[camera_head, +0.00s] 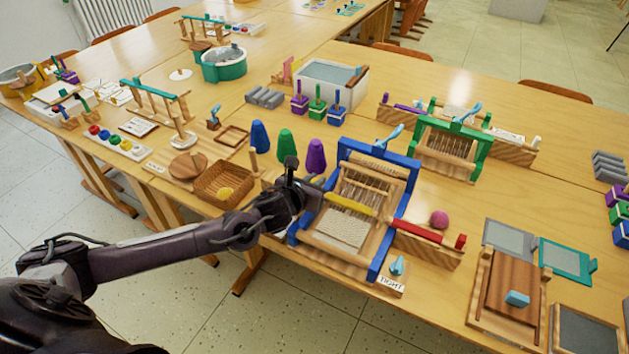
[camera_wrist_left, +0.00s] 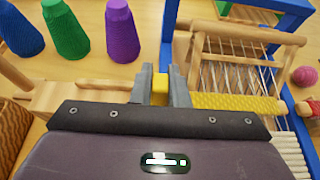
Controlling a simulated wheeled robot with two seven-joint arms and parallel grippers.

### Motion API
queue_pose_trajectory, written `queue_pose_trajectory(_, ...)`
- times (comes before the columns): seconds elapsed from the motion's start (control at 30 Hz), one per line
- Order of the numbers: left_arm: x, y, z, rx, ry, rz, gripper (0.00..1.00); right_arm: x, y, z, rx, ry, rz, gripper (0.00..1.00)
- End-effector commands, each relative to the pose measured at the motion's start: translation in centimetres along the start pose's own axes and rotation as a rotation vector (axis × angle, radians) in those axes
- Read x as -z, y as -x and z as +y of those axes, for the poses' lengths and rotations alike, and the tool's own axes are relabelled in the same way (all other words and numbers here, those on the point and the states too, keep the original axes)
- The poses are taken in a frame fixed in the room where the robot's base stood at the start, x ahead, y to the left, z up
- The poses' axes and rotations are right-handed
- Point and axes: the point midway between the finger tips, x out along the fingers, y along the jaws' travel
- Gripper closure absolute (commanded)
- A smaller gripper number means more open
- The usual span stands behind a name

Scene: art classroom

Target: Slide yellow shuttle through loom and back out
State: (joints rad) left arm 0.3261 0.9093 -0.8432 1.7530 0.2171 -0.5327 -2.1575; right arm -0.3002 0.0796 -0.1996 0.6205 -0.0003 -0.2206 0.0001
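The blue-framed loom (camera_head: 379,155) stands on the table with warp threads and a woven cream band. The yellow shuttle (camera_head: 350,204) lies across the loom among the threads, and its yellow body also shows in the left wrist view (camera_wrist_left: 235,104). My left gripper (camera_head: 322,192) is at the loom's left side. In the left wrist view, its two fingers (camera_wrist_left: 161,90) are closed on the yellow shuttle's left end, and the rest of the shuttle extends right into the loom. My right gripper is not in view.
Blue, green and purple cones (camera_head: 286,143) stand left of the loom. A wicker basket (camera_head: 222,182) is beside my left forearm. A red shuttle in a wooden holder (camera_head: 428,244) and a pink ball (camera_head: 439,219) are right of the loom. A green loom (camera_head: 447,150) stands behind.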

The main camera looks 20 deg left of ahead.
Motion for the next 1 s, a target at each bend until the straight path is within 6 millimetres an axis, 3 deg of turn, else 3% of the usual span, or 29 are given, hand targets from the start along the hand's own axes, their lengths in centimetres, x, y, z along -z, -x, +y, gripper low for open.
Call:
queue_pose_trajectory(0.37,0.0,0.0,0.6,-0.002,-0.002,0.000,1.00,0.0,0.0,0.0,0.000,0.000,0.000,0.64)
queue_pose_trajectory(0.47,0.1,-0.1,2.6,-0.006,-0.006,0.000,1.00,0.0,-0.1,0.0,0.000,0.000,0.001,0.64)
queue_pose_trajectory(0.8,0.3,-0.1,12.0,-0.004,-0.005,-0.001,1.00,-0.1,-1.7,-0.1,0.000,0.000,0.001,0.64)
queue_pose_trajectory(1.0,0.1,0.0,14.2,-0.001,-0.001,0.001,1.00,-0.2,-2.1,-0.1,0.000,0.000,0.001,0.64)
